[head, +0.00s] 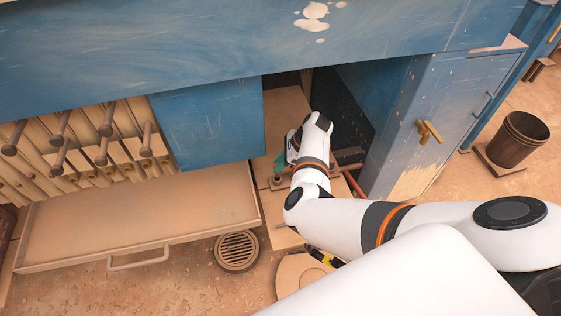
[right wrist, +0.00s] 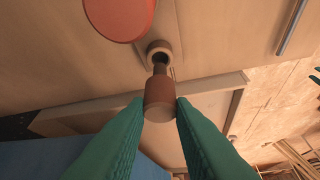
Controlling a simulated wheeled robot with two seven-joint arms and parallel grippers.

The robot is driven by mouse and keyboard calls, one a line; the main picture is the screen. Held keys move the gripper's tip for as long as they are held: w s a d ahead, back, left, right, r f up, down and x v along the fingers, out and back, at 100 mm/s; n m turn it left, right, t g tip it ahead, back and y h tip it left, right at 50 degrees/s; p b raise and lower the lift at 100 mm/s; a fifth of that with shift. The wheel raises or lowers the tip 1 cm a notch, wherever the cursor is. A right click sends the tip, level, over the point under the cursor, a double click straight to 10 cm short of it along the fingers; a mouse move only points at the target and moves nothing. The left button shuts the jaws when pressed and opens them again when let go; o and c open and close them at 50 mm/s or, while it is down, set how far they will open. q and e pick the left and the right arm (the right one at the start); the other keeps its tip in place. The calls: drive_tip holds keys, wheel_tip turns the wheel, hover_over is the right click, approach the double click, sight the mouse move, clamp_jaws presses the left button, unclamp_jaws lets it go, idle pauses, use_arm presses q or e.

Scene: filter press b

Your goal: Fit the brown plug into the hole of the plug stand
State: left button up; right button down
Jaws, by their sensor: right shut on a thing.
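In the right wrist view the brown plug (right wrist: 160,98) is between the green fingers of my right gripper (right wrist: 160,112), which is shut on its thick body. Its thin dark end points at the round hole of the plug stand (right wrist: 152,47), a pale ring. The tip overlaps the dark opening in this view; I cannot tell whether it is inside. In the head view my right gripper (head: 280,167) is low in the gap under the blue machine, and the plug there is too small to make out clearly. My left gripper is not seen in the head view.
The blue machine (head: 213,125) overhangs the gap, with a blue cabinet (head: 440,110) on the right. A wide tray (head: 140,215) with a handle lies left, beside a floor drain (head: 237,251). A reddish rounded thing (right wrist: 120,15) is near the stand. A brown bucket (head: 520,140) stands far right.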

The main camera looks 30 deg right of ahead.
drive_tip(key=shift+f+b, duration=0.85)
drive_tip(key=shift+f, duration=0.6)
drive_tip(key=c, duration=1.2)
unclamp_jaws()
drive_tip(key=shift+o, duration=0.2)
drive_tip(key=v, duration=1.2)
